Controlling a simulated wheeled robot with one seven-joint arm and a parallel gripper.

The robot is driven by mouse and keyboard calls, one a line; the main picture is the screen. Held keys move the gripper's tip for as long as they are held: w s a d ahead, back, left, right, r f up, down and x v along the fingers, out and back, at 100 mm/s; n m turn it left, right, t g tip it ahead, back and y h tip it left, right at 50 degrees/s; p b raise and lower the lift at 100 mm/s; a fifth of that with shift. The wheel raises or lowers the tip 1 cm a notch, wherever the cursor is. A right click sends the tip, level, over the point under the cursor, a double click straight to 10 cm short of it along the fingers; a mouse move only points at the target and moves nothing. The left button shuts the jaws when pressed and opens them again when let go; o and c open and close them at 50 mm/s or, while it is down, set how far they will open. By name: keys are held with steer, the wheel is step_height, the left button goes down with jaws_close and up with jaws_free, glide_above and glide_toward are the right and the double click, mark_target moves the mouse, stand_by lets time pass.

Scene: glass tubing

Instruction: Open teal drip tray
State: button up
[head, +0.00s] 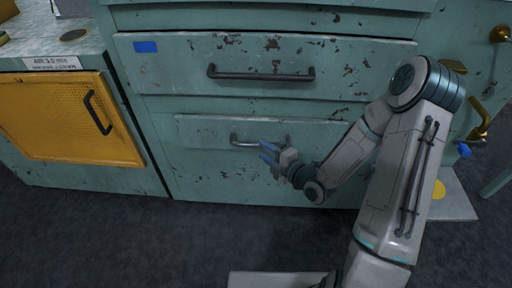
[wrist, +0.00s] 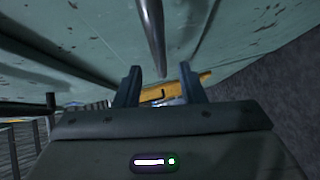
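The teal drip tray (head: 205,130) is the lower, worn teal front in the middle of the cabinet, with a grey bar handle (head: 240,142). Its front looks flush or nearly flush with the cabinet. My gripper (head: 267,152) is at the right part of this handle, its blue fingers pointing left. In the wrist view the two dark fingers (wrist: 158,88) stand apart with a gap between them. The grey handle bar (wrist: 153,35) runs down toward that gap from above. I cannot tell whether the fingers touch the bar.
Above is a wider teal drawer (head: 350,70) with a dark handle (head: 260,73) and a blue label (head: 145,47). A yellow mesh panel (head: 60,115) with a black handle is at left. Brass taps (head: 480,118) are at right. Dark floor (head: 130,235) in front is clear.

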mark_target(256, 144)
steer(key=x, duration=0.5)
steer(key=shift+d, duration=0.1)
jaws_close()
steer(key=shift+s+b, duration=0.1)
steer(key=shift+b, duration=0.2)
